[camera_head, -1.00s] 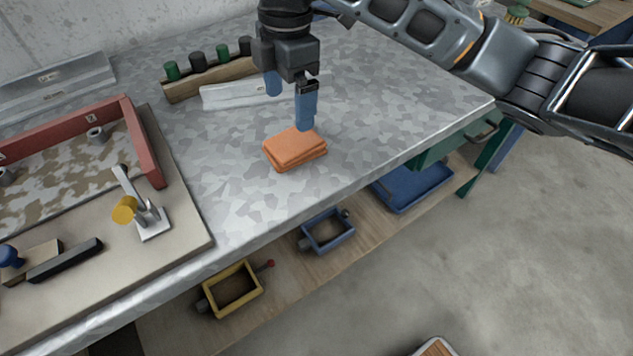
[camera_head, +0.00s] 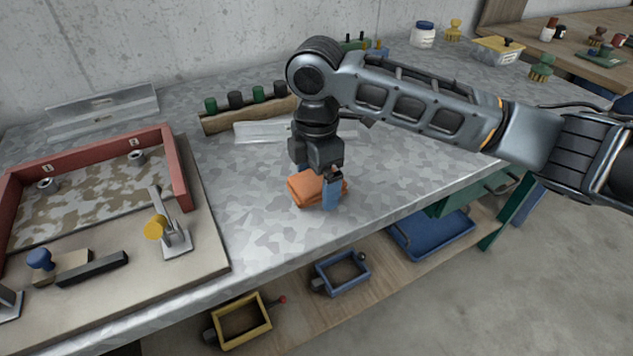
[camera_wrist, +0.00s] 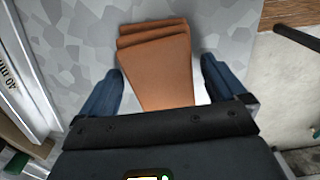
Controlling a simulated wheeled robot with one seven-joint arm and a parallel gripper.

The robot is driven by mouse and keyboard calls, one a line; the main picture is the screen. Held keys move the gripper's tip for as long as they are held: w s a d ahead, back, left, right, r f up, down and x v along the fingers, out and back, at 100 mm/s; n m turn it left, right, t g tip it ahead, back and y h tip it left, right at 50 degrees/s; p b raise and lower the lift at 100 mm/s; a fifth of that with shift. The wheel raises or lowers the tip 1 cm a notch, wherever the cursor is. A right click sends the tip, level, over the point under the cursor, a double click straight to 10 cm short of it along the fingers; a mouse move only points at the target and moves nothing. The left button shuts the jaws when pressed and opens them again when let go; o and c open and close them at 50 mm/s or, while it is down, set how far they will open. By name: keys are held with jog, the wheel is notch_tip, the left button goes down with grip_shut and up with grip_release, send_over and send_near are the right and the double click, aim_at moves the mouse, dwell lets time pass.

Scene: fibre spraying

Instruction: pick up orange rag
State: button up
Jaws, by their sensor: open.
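The orange rag (camera_head: 303,187) lies folded on the grey mottled bench top, partly hidden behind my gripper in the head view. My gripper (camera_head: 330,190) is low over the rag, pointing down. In the wrist view the rag (camera_wrist: 156,62) lies between the two blue fingers of my open gripper (camera_wrist: 162,90). There is a gap on each side of the rag, wider on the right at its near end. The far part of the rag reaches beyond the fingertips. Whether the fingertips touch the bench is hard to tell.
A board with a red-framed tray (camera_head: 175,168) and a yellow-tipped clamp (camera_head: 165,228) stands to the left. A wooden rack (camera_head: 245,115) with green and black knobs and a clear strip (camera_head: 262,131) lie behind. A lower shelf holds a blue frame (camera_head: 341,273) and a yellow frame (camera_head: 240,322).

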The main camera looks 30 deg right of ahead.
aim_at(320, 177)
jog(key=c, duration=1.1)
jog(key=shift+o, duration=0.2)
jog(key=shift+r, duration=0.15)
jog(key=shift+r, duration=0.25)
jog(key=r, duration=0.3)
jog(key=shift+s+d+r+b, duration=0.1)
jog(key=shift+d+r+b, duration=0.2)
jog(key=s+d+r, duration=0.5)
jog(key=d+r, duration=0.1)
jog(key=d, duration=0.3)
jog(key=shift+d+r+b, duration=0.3)
jog(key=shift+d+b, duration=0.05)
jog(key=shift+d, duration=0.05)
